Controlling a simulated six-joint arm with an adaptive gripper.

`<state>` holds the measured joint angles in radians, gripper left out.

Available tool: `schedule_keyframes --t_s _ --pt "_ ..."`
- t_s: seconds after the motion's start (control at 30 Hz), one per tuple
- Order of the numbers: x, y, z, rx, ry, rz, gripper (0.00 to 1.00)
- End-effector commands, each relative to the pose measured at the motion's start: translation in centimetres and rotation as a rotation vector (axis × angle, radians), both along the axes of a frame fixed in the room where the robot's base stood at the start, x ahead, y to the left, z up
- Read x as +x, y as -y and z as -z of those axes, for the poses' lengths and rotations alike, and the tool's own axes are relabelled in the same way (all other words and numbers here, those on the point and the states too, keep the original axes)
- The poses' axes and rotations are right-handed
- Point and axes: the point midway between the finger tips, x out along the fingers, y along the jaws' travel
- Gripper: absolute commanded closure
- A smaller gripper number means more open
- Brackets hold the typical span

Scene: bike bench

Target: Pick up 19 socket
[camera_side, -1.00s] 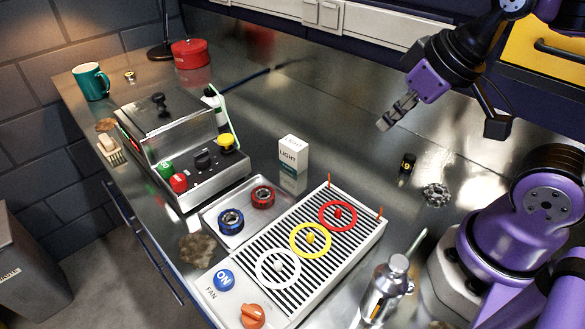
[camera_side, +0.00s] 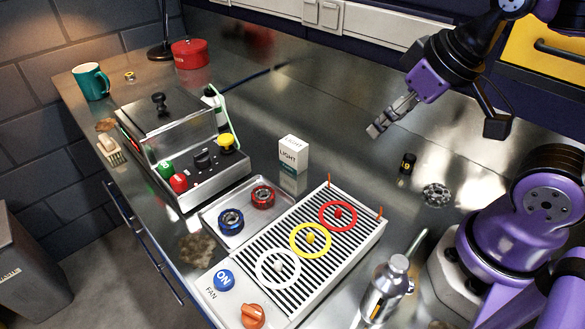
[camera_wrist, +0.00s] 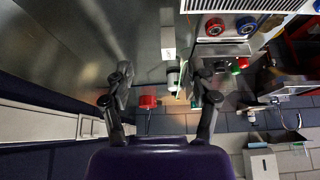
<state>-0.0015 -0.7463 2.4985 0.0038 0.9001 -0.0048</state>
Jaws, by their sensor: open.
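A small black socket (camera_side: 408,163) with a yellow marking stands on the metal bench in the side view, right of the middle. The marking is too small to read surely as 19. My gripper (camera_side: 376,131) hangs above the bench, up and to the left of this socket, well apart from it. In the wrist view my gripper (camera_wrist: 161,72) has its two fingers spread wide with nothing held between them. I cannot make out the black socket in the wrist view.
A toothed metal part (camera_side: 436,195) lies beside the socket, near my base. A white LIGHT box (camera_side: 293,158), a slatted fan unit (camera_side: 248,285) and a metal bottle (camera_side: 385,290) stand nearer the front.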

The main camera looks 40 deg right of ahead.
Motion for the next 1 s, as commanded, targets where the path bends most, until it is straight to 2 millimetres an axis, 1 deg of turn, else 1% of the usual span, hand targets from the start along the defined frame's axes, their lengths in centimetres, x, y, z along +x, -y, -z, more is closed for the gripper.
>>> schedule_keyframes --t_s 0.07,0.17,0.33,0.5,0.7,0.8,0.9,1.0 --pt "0.3 0.2 0.3 -0.02 -0.024 -0.016 0.34" --pt "1.0 0.7 1.2 -0.089 -0.099 -0.07 0.34" --pt "2.9 2.1 4.2 -0.31 -0.333 -0.258 0.34" --pt "4.0 3.0 7.6 -0.56 -0.611 -0.492 0.34" --pt "4.0 3.2 11.1 -0.847 -0.971 -0.771 0.34" --pt "3.6 3.0 12.3 -0.966 -1.137 -0.881 0.34" --pt "3.2 2.9 13.0 -1.049 -1.265 -0.953 0.34" --pt "2.9 2.8 13.3 -1.095 -1.341 -0.992 0.34"
